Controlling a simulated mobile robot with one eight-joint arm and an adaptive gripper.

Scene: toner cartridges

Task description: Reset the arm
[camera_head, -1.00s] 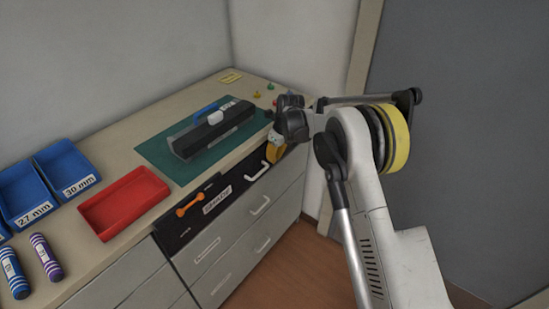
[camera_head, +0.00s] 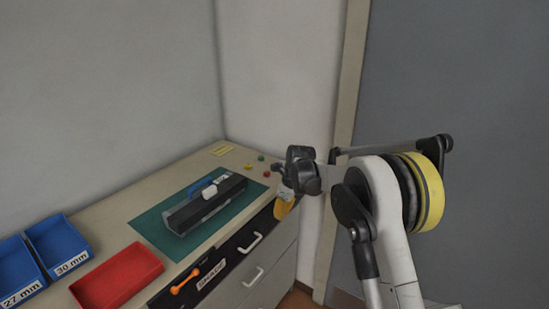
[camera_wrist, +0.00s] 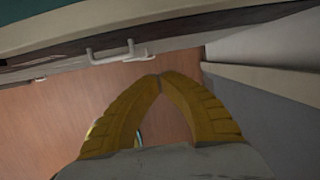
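My arm reaches in from the right in the head view. My gripper (camera_head: 284,208) has yellow fingers and hangs beside the front edge of the cabinet top, near the right end of the cabinet. In the wrist view the two yellow fingers (camera_wrist: 159,80) meet at their tips, with nothing seen between them. Wooden floor lies below them, and the cabinet front with a light drawer handle (camera_wrist: 110,52) is beyond.
On the cabinet top (camera_head: 195,165) a black toner cartridge (camera_head: 207,205) lies on a green mat (camera_head: 153,230). A red tray (camera_head: 118,278) and blue bins (camera_head: 60,245) stand at the left. A grey door (camera_head: 460,90) is behind my arm.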

